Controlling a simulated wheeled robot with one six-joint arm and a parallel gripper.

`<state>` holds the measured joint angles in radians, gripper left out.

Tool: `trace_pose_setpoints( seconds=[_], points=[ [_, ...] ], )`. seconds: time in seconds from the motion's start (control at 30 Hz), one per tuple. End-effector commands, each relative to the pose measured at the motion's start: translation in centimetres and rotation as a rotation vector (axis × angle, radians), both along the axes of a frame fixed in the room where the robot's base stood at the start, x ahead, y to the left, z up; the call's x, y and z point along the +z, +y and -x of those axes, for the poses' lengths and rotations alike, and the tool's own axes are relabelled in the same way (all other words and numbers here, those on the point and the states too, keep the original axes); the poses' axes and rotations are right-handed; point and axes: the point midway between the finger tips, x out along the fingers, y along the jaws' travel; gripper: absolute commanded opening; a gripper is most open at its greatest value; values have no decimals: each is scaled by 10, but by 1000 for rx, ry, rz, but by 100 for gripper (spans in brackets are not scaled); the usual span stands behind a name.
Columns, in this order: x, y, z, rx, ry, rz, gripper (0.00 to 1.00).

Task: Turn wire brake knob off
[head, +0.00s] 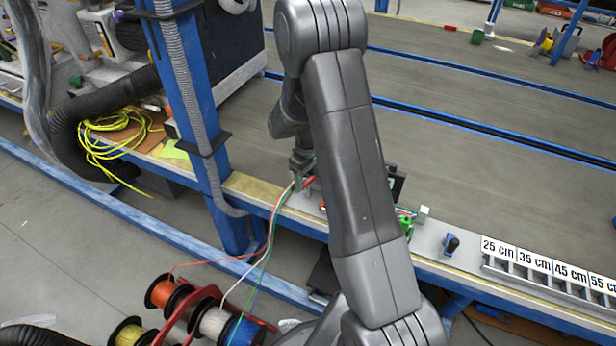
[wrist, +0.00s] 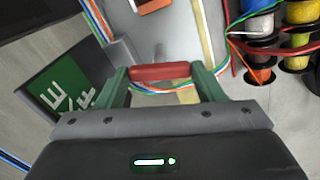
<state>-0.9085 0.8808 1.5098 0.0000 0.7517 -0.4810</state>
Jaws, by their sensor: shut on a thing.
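The wire brake knob is a red bar (wrist: 160,71) in the wrist view, lying crosswise between the two green fingers of my gripper (wrist: 161,77). The fingers are shut on its two ends. In the head view a small red part (head: 309,181) shows beside the fingers of my gripper (head: 300,178), at the bench edge. My forearm hides much of the device there. Coloured wires (wrist: 150,88) pass beneath the knob, and they also run from the device down to the spools in the head view (head: 266,230).
Wire spools (head: 165,294) stand on the floor at lower left. A blue post (head: 190,110) rises left of my gripper. Length bins with cm labels (head: 548,268) and a blue-handled tool (head: 451,243) are on the right. A green sign (wrist: 70,83) stands left of the fingers.

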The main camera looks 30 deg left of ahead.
Motion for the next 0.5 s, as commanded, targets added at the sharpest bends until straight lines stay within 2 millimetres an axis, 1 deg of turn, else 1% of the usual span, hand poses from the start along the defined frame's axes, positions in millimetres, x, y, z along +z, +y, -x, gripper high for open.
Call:
trace_pose_setpoints(
  seconds=[0.2,0.5],
  points=[
    [1,1,-1,153,-3,-4,39],
    [1,1,-1,277,-3,-4,39]
  ],
)
